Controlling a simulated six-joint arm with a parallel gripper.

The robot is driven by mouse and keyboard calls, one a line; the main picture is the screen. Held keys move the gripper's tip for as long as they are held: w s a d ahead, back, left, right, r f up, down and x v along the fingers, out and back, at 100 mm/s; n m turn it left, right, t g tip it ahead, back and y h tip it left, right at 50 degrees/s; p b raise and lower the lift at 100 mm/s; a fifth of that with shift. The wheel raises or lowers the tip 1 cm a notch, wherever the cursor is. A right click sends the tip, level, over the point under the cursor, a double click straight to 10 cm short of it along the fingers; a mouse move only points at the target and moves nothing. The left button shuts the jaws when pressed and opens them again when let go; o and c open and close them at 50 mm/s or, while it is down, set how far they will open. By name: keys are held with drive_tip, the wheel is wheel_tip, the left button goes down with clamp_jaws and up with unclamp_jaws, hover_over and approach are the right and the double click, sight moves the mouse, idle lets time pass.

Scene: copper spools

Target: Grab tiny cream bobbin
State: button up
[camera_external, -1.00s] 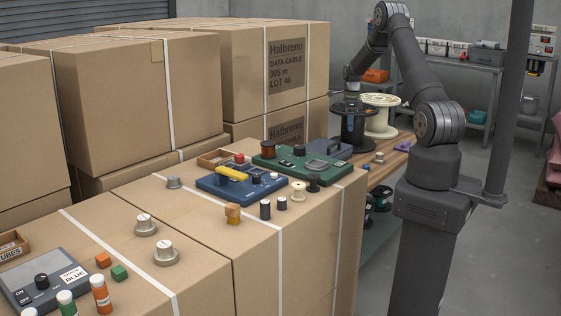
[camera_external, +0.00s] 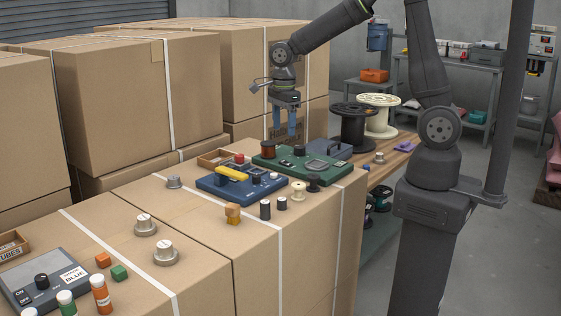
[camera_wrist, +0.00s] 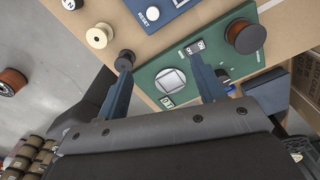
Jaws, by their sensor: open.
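The tiny cream bobbin (camera_external: 298,191) stands on the cardboard box top near its right edge, in front of the green panel. It also shows in the wrist view (camera_wrist: 97,38) at the upper left, beyond the left fingertip. A small black spool (camera_external: 313,182) stands just right of it; in the wrist view this spool (camera_wrist: 125,57) lies close to the left finger. My gripper (camera_external: 284,134) is open and empty, pointing down above the back of the green panel (camera_external: 300,160). In the wrist view its two blue fingers (camera_wrist: 162,75) are spread over the green panel.
A copper spool (camera_external: 267,150) stands on the green panel. A blue panel with a yellow handle (camera_external: 232,174) lies to its left. Two dark cylinders (camera_external: 265,209) stand left of the bobbin. Large black (camera_external: 352,124) and cream (camera_external: 379,115) reels stand behind on a wooden bench.

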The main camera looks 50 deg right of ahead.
drive_tip(key=r+n, duration=0.1)
drive_tip(key=n, duration=0.1)
hover_over(298, 184)
wheel_tip(298, 184, down, 12)
drive_tip(key=shift+w+a+r, duration=0.1)
drive_tip(key=shift+a+r, duration=0.05)
drive_tip(key=shift+f, duration=2.6)
drive_tip(key=c, duration=1.1)
